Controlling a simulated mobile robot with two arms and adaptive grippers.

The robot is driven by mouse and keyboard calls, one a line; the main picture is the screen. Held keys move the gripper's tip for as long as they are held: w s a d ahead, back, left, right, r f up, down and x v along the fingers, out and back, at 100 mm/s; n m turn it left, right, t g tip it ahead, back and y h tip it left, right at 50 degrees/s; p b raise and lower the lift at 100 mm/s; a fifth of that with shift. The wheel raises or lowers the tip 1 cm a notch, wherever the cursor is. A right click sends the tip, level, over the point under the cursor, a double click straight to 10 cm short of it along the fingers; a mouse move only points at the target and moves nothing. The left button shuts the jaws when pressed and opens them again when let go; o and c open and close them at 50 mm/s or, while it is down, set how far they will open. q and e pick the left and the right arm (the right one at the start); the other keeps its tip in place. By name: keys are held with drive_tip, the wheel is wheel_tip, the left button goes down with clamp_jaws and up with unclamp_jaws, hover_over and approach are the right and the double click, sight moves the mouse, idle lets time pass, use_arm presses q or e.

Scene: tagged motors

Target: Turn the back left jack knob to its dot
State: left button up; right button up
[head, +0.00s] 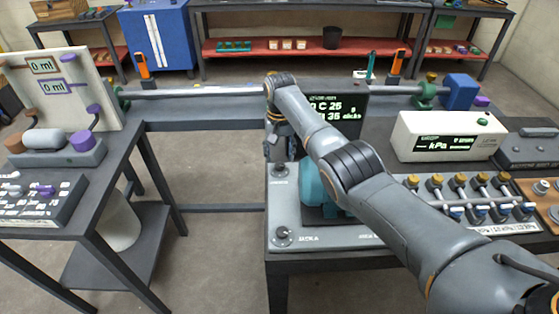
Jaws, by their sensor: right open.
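A teal motor (313,186) sits on a grey base plate (330,241) on the right-hand bench, partly hidden by my right arm. The back left jack knob (280,171) is at the plate's back left corner, small and partly covered by my gripper; its dot cannot be made out. The front left jack knob (282,233) stands at the near left corner, with a label beside it. My right gripper (279,155) is open, pointing down just above the back left jack knob. Whether its fingers touch the knob cannot be told. My left gripper is not in view.
A dark display (335,108) stands behind the motor. A white kPa meter (446,137) and a row of valves (470,196) are to the right. A left bench (85,228) holds a panel (62,90); open floor lies between the benches.

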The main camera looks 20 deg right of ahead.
sight(279, 165)
drive_tip(key=shift+f+b, duration=0.35)
drive_tip(key=shift+f, duration=1.3)
clamp_jaws()
